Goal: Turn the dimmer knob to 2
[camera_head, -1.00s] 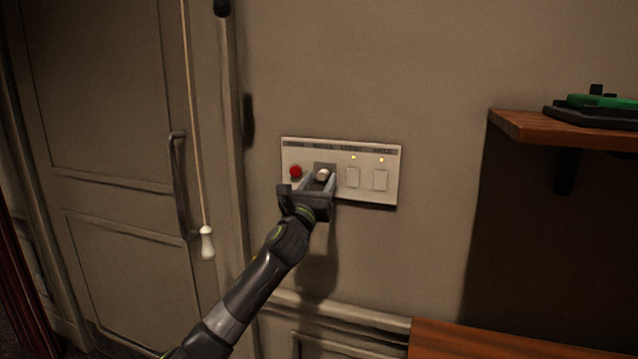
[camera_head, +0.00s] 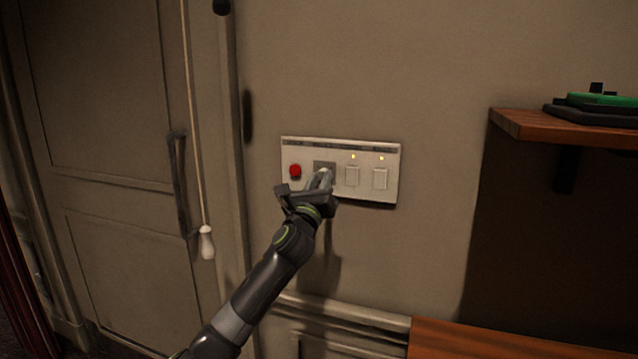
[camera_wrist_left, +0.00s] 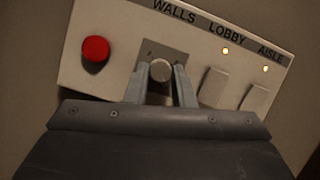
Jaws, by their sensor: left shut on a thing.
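The dimmer knob (camera_wrist_left: 161,71) is a small round light-grey knob on a dark square plate under the label WALLS, on a pale wall panel (camera_head: 350,200). My left gripper (camera_head: 322,178) is at the panel, with its two fingers on either side of the knob. In the left wrist view the left gripper (camera_wrist_left: 161,82) is shut on the knob. In the head view the fingers hide most of the knob. The knob's scale markings are too small to read. My right gripper is not in view.
A red button (camera_head: 295,171) is left of the knob. Two white switches, lobby (camera_head: 352,176) and aisle (camera_head: 380,179), are to its right under lit yellow lamps. A pull cord (camera_head: 207,243) hangs by the door (camera_head: 110,150). A wooden shelf (camera_head: 570,131) is at right.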

